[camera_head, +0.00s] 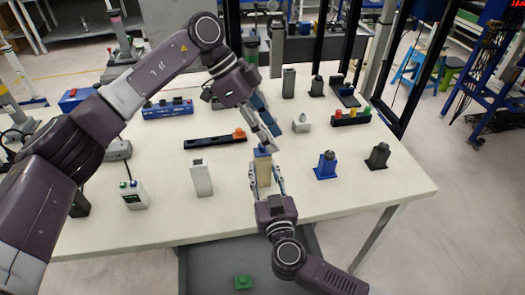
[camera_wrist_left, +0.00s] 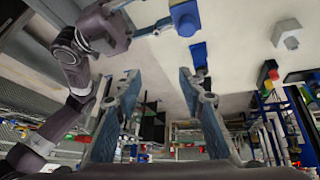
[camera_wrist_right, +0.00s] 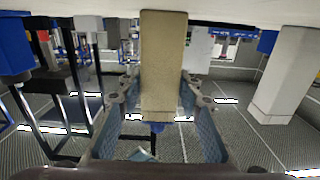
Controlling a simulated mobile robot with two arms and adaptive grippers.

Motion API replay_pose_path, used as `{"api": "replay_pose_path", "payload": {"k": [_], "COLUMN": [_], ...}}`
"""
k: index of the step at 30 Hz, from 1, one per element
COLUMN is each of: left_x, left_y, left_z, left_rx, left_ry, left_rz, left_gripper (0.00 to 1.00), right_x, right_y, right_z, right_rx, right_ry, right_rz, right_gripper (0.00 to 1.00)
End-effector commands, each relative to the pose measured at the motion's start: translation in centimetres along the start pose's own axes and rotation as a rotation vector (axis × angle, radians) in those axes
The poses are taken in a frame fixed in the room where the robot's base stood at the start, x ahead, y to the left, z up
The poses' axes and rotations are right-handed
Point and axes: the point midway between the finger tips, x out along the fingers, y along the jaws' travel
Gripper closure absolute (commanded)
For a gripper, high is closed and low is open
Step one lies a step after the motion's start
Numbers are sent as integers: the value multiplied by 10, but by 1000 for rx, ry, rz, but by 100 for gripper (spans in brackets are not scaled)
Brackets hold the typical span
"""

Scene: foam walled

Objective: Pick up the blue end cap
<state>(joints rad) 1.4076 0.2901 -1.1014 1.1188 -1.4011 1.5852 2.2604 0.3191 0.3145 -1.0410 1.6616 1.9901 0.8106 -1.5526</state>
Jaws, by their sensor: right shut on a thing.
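A tan upright block (camera_head: 264,173) carries a blue cap (camera_head: 262,151) on its upper end. My right gripper (camera_head: 267,183) is shut on the tan block from the near side; its fingers flank the block (camera_wrist_right: 163,65) in the right wrist view, with the blue cap (camera_wrist_right: 157,127) showing at the block's end. My left gripper (camera_head: 271,134) is just behind and above the cap, fingers apart and empty. In the left wrist view its open fingers (camera_wrist_left: 160,85) frame empty space, and the blue cap (camera_wrist_left: 185,18) lies beyond them near the top.
A blue part on a base (camera_head: 326,165) and a dark one (camera_head: 377,156) stand to the right. A white block (camera_head: 201,178) stands left, a small white part (camera_head: 302,123) behind. A black rail (camera_head: 215,141) lies back left. The front right of the table (camera_head: 400,190) is clear.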

Motion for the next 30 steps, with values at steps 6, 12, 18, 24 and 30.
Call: {"api": "replay_pose_path", "payload": {"k": [6,12,18,24,30], "left_x": [-8,-40,-66,-54,-24], "left_y": [-10,-22,-30,-32,-34], "left_z": [-11,-12,-13,-1,18], "left_rx": [57,68,64,63,62], "left_ry": [-251,-452,-555,-576,-574], "left_rz": [21,-16,-55,-59,-59], "left_gripper": [63,63,63,63,63], "right_x": [0,0,0,0,0], "right_y": [0,0,0,0,0], "right_z": [1,1,1,1,0], "right_rx": [0,0,0,0,0], "right_ry": [-1,-2,-2,-1,-1], "right_rz": [1,0,0,0,0], "right_gripper": [94,94,94,94,94]}}
